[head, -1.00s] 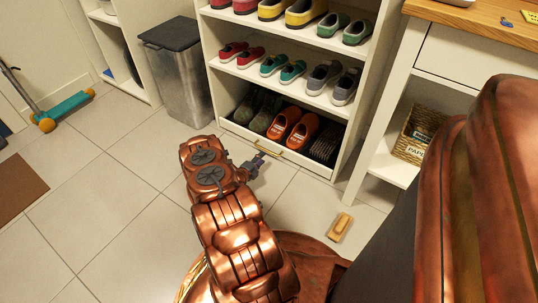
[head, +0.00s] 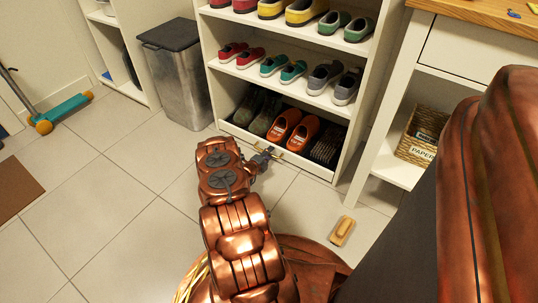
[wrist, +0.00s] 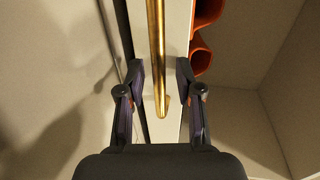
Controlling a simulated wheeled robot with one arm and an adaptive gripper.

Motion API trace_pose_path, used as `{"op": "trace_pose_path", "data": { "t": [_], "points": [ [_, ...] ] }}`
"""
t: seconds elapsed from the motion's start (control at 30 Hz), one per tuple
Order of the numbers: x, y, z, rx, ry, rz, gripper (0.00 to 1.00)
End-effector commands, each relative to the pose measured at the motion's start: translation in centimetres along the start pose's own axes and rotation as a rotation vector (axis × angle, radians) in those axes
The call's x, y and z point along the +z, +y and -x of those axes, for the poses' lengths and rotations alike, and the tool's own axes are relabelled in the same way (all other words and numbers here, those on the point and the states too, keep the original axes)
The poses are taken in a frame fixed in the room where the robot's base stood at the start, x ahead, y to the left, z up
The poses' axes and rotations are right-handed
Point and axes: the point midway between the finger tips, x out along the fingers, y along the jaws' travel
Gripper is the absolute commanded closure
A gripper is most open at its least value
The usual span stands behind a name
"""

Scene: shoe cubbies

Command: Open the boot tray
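The boot tray (head: 318,172) is the low white front at the bottom of the shoe cubby, with orange shoes (head: 292,131) and dark boots (head: 256,112) above it. It looks closed, flush with the cubby. Its brass bar handle (wrist: 157,45) runs lengthwise up the wrist view. My gripper (head: 266,155) is at the tray front in the head view. In the wrist view my gripper (wrist: 160,68) is open, one finger on each side of the handle, with gaps between fingers and bar.
A metal bin (head: 178,80) stands left of the cubby. A white desk with a paper basket (head: 420,135) is at the right. A wooden brush (head: 342,231) lies on the floor. The tiled floor before the tray is otherwise largely clear.

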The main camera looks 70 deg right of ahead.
Motion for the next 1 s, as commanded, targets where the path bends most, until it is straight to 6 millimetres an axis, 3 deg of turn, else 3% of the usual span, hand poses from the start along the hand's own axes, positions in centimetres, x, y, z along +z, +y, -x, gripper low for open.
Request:
{"op": "trace_pose_path", "data": {
  "t": [0.03,0.3,1.0],
  "points": [
    [0.01,0.01,0.01,0.000,0.000,0.000,0.72],
    [0.01,0.03,0.03,0.000,0.000,0.000,1.00],
    [-0.35,-0.06,0.21,0.001,0.005,0.000,1.00]
  ]
}}
